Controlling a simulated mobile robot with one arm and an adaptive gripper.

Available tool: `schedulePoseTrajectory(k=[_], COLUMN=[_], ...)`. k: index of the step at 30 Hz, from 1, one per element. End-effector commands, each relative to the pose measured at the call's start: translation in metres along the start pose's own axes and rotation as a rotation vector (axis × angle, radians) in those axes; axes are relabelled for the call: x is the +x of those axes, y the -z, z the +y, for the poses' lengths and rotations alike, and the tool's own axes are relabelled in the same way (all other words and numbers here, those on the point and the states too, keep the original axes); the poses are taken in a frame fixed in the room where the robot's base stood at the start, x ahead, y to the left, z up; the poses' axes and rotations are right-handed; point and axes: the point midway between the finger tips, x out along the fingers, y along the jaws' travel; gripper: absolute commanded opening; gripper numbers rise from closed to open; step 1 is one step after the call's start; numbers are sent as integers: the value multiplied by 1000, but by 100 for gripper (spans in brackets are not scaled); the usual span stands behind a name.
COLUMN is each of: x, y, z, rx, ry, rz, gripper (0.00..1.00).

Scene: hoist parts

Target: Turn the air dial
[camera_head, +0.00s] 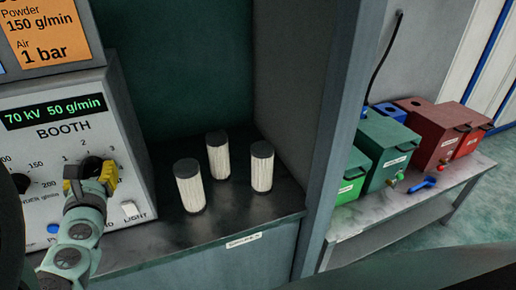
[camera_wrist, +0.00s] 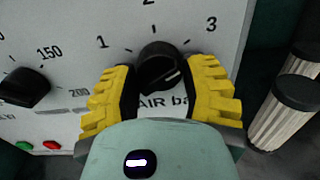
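The air dial (camera_wrist: 158,62) is a round black knob with a white pointer mark, on the light booth panel below the numbers 1, 2 and 3. Its mark points right and slightly up in the wrist view. The lettering "AIR bar" under it is partly covered. My gripper (camera_wrist: 161,88) has its yellow fingers spread on either side of the dial, with black inner pads close to it. I cannot see clear contact. In the head view the dial (camera_head: 91,166) shows between the fingers of my gripper (camera_head: 91,176).
A second black dial (camera_wrist: 22,88) sits left on the panel, with green and red buttons below. The display (camera_head: 54,111) reads 70 kV 50 g/min; a sign (camera_head: 44,34) reads Air 1 bar. Filter cartridges (camera_head: 189,186) stand right of the panel. Coloured boxes (camera_head: 388,150) stand on a farther bench.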

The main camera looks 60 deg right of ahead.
Motion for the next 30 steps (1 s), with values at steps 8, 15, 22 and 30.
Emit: schedulePoseTrajectory(k=[8, 15, 22, 30], x=[0, 0, 0, 1], y=[-1, -2, -2, -1], z=[-1, -1, -1, -1], rx=[2, 2, -17, -311], ry=[2, 2, 1, -1], rz=[-4, -5, -6, -10], gripper=[73, 73, 73, 73])
